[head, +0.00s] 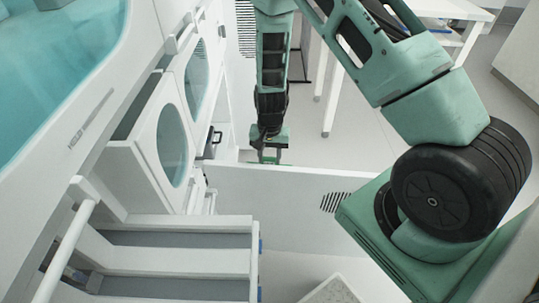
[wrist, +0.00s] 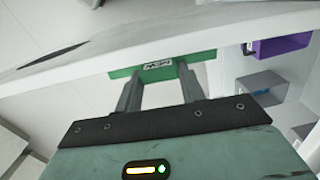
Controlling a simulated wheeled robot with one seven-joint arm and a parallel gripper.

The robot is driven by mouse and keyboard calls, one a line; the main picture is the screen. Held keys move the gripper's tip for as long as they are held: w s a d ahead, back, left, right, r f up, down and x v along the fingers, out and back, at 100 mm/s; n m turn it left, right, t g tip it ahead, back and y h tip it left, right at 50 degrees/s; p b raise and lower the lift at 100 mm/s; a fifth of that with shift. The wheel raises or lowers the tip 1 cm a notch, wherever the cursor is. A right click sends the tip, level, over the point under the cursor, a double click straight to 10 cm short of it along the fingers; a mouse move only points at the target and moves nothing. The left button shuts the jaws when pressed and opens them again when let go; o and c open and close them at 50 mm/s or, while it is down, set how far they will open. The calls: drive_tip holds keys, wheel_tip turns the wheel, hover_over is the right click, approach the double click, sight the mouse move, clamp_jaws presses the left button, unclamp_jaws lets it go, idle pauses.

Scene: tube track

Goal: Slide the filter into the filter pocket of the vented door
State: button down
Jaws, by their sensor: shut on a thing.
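My gripper (head: 270,157) points down at the far side of a white panel with dark vent slots, which looks like the vented door (head: 285,190). In the wrist view my gripper (wrist: 157,78) is shut on a green strip with a small dark-and-white label, which looks like the edge of the filter (wrist: 160,70). The rest of the filter is hidden. A white panel (wrist: 100,50) with a dark slit crosses the wrist view just beyond the strip. I cannot tell whether the filter is in the pocket or only beside the door.
White cabinet doors with round teal windows (head: 172,145) line the left. White open drawers or rails (head: 165,262) stick out at lower left. A white table (head: 440,10) stands at the back right. Purple (wrist: 282,46) and grey (wrist: 262,88) bins show right in the wrist view.

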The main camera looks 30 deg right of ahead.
drive_tip(key=shift+f, duration=0.15)
drive_tip(key=shift+f+b, duration=0.5)
drive_tip(key=shift+f, duration=0.2)
idle(0.3)
drive_tip(key=shift+f+b, duration=0.3)
drive_tip(key=shift+f, duration=0.1)
drive_tip(key=c, duration=0.8)
unclamp_jaws()
drive_tip(key=shift+r, duration=0.15)
wheel_tip(320, 180, up, 17)
drive_tip(key=shift+w+d, duration=0.3)
drive_tip(key=shift+w, duration=0.05)
